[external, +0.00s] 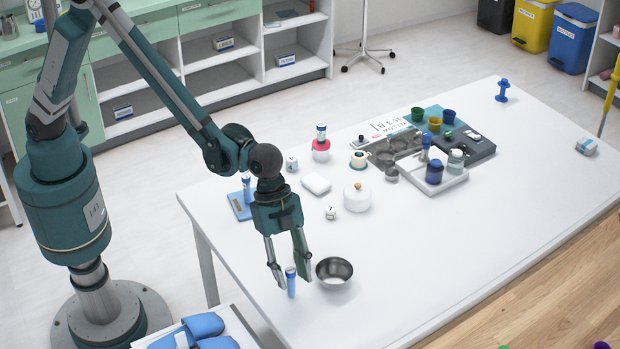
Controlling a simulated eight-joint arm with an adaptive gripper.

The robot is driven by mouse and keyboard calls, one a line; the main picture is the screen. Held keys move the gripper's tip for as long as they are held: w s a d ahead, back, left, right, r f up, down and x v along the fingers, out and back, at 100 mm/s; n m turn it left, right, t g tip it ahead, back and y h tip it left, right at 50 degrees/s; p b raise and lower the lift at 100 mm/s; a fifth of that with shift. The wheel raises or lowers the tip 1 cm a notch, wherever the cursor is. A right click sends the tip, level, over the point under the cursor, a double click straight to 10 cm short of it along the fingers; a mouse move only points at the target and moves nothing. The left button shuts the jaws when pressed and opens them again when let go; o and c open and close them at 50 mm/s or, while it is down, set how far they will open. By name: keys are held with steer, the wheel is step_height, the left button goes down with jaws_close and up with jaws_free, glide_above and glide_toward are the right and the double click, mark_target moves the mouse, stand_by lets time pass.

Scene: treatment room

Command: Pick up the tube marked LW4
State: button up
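My gripper (293,277) points down over the near left part of the white table, its two fingers spread apart. A slim blue tube (291,285) with a pale cap stands upright between the fingertips, with a visible gap to the finger on each side. Similar blue tubes stand farther back: one on a blue base (247,186) at the left, and one in a red-pink holder (321,132). Another blue tube (426,142) shows near the tray at the right. The markings on the tubes are too small to read, so I cannot tell which is LW4.
A steel bowl (334,270) stands just right of the right finger. The table's right front is clear.

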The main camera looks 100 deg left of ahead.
mark_target(293, 281)
steer(key=shift+b+x, duration=0.4)
steer(key=shift+x, duration=2.2)
steer(key=shift+c, duration=0.4)
steer(key=c, duration=0.9)
